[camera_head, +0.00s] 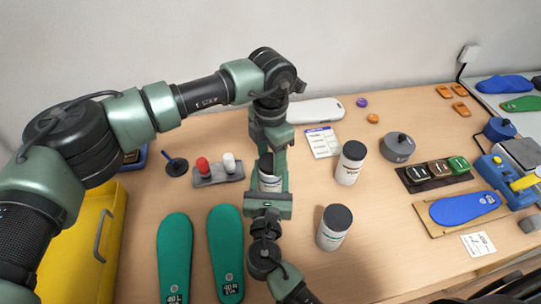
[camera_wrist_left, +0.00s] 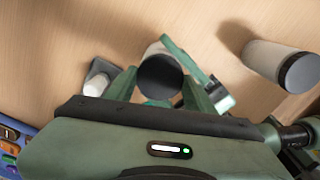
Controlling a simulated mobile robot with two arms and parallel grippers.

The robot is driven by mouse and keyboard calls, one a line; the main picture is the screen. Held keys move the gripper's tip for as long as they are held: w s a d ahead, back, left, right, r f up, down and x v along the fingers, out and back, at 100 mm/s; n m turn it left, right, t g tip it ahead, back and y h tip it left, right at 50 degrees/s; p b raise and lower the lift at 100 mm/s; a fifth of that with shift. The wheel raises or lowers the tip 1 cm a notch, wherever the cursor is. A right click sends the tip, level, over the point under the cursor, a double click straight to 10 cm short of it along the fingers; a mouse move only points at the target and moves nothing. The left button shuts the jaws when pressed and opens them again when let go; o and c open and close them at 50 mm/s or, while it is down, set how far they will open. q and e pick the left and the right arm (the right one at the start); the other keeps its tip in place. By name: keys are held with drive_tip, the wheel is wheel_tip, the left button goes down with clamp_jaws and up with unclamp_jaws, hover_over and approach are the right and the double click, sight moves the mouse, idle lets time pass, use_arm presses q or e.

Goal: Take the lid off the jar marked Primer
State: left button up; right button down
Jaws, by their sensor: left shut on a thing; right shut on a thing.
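A white jar (camera_head: 269,183) with a dark lid (camera_wrist_left: 160,76) stands between my two grippers at the middle of the table. Its label is mostly hidden and I cannot read its name. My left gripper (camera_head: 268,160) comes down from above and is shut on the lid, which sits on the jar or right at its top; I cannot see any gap. My right gripper (camera_head: 268,196) reaches in from the front and is shut on the jar's body. Its green fingers also show beside the jar in the left wrist view (camera_wrist_left: 192,62).
Two other dark-lidded white jars stand to the right, one farther back (camera_head: 350,168) and one nearer (camera_head: 333,233). A small rack (camera_head: 218,180) with red and white pieces is close on the left. Green insoles (camera_head: 226,250) lie in front left. A grey round pot (camera_head: 397,150) stands farther right.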

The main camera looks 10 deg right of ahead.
use_arm(q)
drive_tip(key=n, duration=1.8)
drive_tip(key=shift+n, duration=0.3)
drive_tip(key=n, duration=0.4)
drive_tip(key=shift+r, duration=0.3)
drive_tip(key=shift+r, duration=0.9)
